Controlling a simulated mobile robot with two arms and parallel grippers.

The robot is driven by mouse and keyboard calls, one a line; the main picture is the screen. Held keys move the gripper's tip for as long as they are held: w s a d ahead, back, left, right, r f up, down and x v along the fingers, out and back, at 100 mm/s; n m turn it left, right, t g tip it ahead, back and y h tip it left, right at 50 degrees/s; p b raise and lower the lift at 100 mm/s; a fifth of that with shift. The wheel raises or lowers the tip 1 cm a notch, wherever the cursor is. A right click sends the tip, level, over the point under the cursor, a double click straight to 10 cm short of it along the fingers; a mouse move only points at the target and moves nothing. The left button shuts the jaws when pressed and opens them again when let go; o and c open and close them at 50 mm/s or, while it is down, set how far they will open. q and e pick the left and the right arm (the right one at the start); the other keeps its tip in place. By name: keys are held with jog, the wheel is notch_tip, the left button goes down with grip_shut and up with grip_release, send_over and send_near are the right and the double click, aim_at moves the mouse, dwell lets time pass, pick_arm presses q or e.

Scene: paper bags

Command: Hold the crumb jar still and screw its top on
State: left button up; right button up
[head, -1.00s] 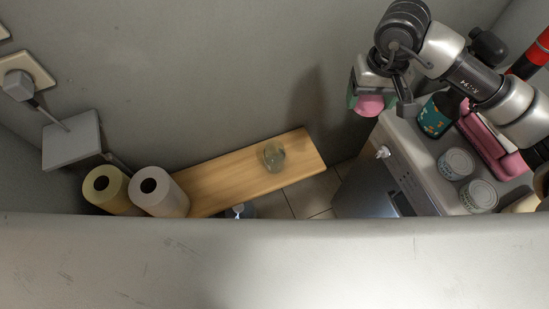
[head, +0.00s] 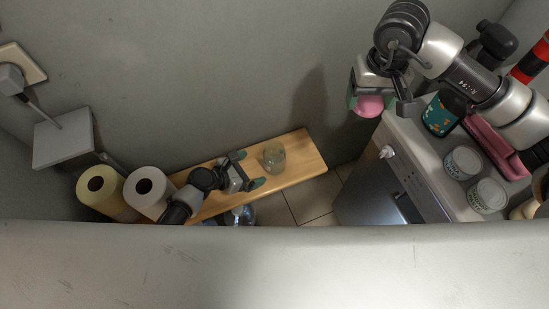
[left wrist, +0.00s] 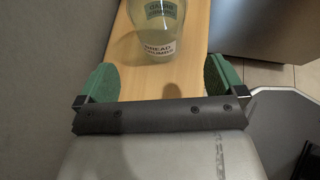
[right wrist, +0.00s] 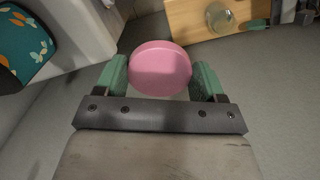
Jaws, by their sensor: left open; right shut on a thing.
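The crumb jar (head: 274,156) is clear glass and stands upright and topless on a narrow wooden shelf (head: 305,160). In the left wrist view the jar (left wrist: 157,32) shows a label reading bread crumbs. My left gripper (head: 250,170) is open just left of the jar; in its wrist view the green fingertips (left wrist: 160,80) are spread, with the jar ahead between them and apart from them. My right gripper (head: 378,104) is shut on the pink round top (right wrist: 160,70), held in the air to the right of and above the jar. The jar also shows in the right wrist view (right wrist: 220,17).
Two paper rolls, one yellow (head: 98,188) and one white (head: 150,190), stand at the shelf's left end. At right, a counter holds two tins (head: 462,163), a teal patterned bottle (head: 440,115) and a pink case (head: 495,145). A wall runs behind the shelf.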

aim_at(265, 164)
pick_arm(q)
jog(key=b+x, duration=0.4)
jog(key=x, duration=0.3)
jog(key=shift+w+d+f, duration=0.1)
jog(key=shift+f, duration=0.05)
jog(key=shift+x, duration=0.8)
jog(key=c, duration=1.2)
jog(key=shift+o, duration=0.2)
jog(key=o, duration=1.2)
